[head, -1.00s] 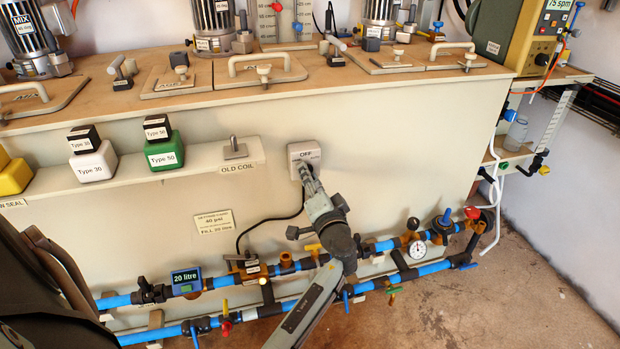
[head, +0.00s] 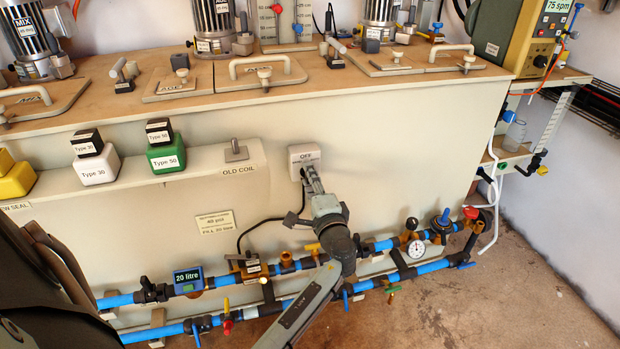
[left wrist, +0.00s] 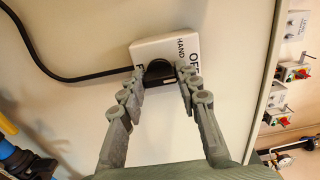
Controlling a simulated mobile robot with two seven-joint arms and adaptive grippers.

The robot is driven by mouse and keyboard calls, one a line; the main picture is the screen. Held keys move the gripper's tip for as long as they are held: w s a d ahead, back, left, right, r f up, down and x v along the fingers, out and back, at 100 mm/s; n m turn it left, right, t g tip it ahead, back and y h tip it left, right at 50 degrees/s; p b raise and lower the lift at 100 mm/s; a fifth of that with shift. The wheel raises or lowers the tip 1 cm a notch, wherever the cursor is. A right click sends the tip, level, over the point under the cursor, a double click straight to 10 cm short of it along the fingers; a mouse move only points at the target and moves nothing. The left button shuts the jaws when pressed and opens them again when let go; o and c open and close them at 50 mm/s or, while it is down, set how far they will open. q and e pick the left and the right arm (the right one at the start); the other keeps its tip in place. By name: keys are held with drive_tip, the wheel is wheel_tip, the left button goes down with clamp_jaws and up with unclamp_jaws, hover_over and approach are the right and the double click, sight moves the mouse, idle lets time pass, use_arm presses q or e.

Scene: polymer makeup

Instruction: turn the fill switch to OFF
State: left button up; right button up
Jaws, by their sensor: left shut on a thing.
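The fill switch is a small white box (head: 304,150) on the front wall of the tank, with OFF along its top edge. In the left wrist view the box (left wrist: 150,49) shows OFF and HAND on its right part, and a black round knob (left wrist: 158,71). My left gripper (head: 309,172) is at the switch. In the left wrist view its two fingers (left wrist: 163,82) lie on either side of the knob, shut on it. Which mark the knob points to cannot be told. A black cable leaves the box. My right gripper is not in view.
Blue pipes (head: 240,311) with valves and a gauge (head: 417,248) run low along the tank, below and behind my left arm. A ledge (head: 215,162) with bottles sits left of the switch. The wall around the switch is mostly bare.

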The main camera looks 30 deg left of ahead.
use_arm(q)
drive_tip(key=shift+r, duration=0.1)
drive_tip(key=o, duration=1.1)
drive_tip(key=v, duration=0.7)
drive_tip(key=shift+s+d, duration=0.15)
